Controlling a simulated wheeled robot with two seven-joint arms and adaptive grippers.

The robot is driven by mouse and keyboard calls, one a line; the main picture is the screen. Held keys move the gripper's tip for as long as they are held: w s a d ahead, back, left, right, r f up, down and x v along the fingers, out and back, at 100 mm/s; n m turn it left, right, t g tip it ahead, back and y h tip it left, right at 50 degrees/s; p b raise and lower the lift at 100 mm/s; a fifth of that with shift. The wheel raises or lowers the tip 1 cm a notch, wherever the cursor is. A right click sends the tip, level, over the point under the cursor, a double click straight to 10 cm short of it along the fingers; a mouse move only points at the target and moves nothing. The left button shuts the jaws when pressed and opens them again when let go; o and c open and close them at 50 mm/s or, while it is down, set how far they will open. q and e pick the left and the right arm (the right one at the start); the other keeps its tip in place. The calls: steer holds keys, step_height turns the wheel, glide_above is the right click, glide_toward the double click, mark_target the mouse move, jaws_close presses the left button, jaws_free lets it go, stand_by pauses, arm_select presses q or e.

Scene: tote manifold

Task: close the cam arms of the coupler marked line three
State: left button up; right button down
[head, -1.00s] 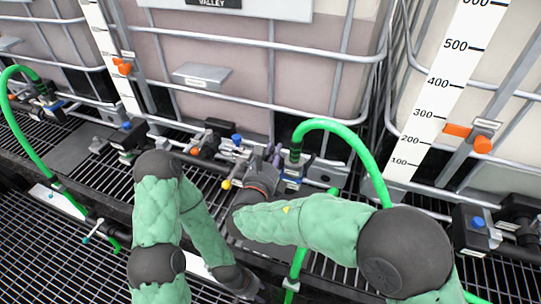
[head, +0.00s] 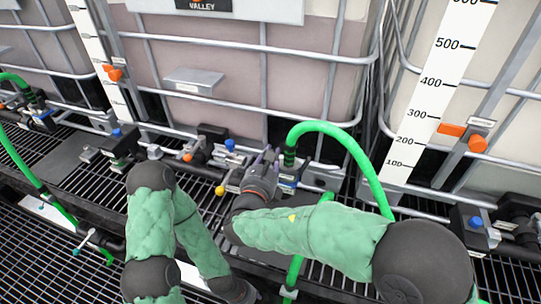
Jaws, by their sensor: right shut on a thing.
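A coupler (head: 289,181) with blue parts joins the end of a bright green hose (head: 340,137) to the middle tank's outlet. My right gripper (head: 269,156) is at the coupler's left side, its grey fingers raised and shut on a small part there, apparently a cam arm. The fingers and wrist hide much of that side, so the cam arm's exact position cannot be read. The line marking is not legible. My left arm bends down in front of the grating, and its dark end (head: 236,290) is at the bottom edge; its fingers cannot be made out.
A valve with a blue cap (head: 230,145) and a yellow knob (head: 219,190) sit just left of my right gripper. Caged tanks (head: 240,70) stand behind. Another green hose (head: 22,155) hangs at the left. A white level scale (head: 425,110) stands at the right.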

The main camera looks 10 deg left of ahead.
steer(key=shift+f, duration=0.1)
steer(key=c, duration=1.2)
jaws_free()
steer(key=shift+s, duration=0.1)
steer(key=s, duration=0.4)
steer(key=s+a, duration=0.1)
steer(key=s, duration=0.6)
steer(key=shift+s+a+r, duration=0.25)
steer(key=shift+s+a, duration=0.05)
steer(key=shift+s, duration=0.05)
